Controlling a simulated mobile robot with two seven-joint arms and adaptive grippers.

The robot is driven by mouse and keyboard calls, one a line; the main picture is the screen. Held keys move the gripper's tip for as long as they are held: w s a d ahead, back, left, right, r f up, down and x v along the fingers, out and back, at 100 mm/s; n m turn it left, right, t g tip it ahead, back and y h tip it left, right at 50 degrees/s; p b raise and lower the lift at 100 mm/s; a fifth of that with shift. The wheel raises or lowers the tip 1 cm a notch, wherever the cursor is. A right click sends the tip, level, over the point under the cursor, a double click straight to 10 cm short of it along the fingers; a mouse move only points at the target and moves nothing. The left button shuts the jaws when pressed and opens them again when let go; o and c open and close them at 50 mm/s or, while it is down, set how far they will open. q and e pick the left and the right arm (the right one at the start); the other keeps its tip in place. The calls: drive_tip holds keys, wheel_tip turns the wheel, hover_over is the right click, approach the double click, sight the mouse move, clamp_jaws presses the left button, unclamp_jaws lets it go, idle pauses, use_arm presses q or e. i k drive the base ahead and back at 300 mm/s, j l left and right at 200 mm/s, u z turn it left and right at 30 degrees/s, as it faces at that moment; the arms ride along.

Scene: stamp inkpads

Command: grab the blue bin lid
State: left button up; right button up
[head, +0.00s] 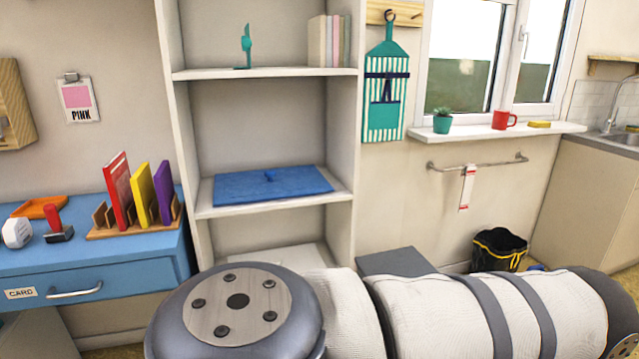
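Neither of my grippers is in view. One of my arms, with a large grey joint and white links, crosses the bottom of the view, below and in front of the shelving.
A blue desk (60,264) at left holds a rack of books, a stamp and small items. A black bin (498,250) with a yellow trim stands on the floor at right. A dark grey flat-topped object (395,262) is partly hidden behind my arm. The shelving's side panels flank the lid.

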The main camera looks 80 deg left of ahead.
sight(270, 184)
drive_tip(key=u, duration=2.9)
